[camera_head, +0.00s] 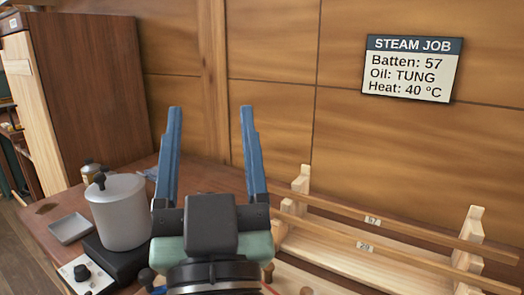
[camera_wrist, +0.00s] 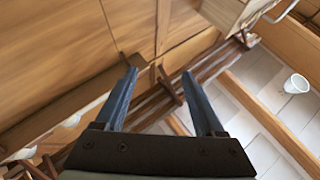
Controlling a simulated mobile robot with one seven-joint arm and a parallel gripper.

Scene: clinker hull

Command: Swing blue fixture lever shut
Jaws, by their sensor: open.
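My gripper (camera_head: 210,109) is raised in front of the wooden wall in the head view, with its two blue fingers wide apart and nothing between them. In the wrist view my gripper (camera_wrist: 160,72) is also open and empty, with wood panelling and dark rails beyond it.
A lidded grey pot (camera_head: 119,213) stands on a dark heater at left, beside a shallow tray (camera_head: 71,228). A wooden rack at right holds battens labelled 57 (camera_head: 400,234) and 29 (camera_head: 390,256). A sign (camera_head: 412,68) hangs above. A white cup (camera_wrist: 297,83) shows in the wrist view.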

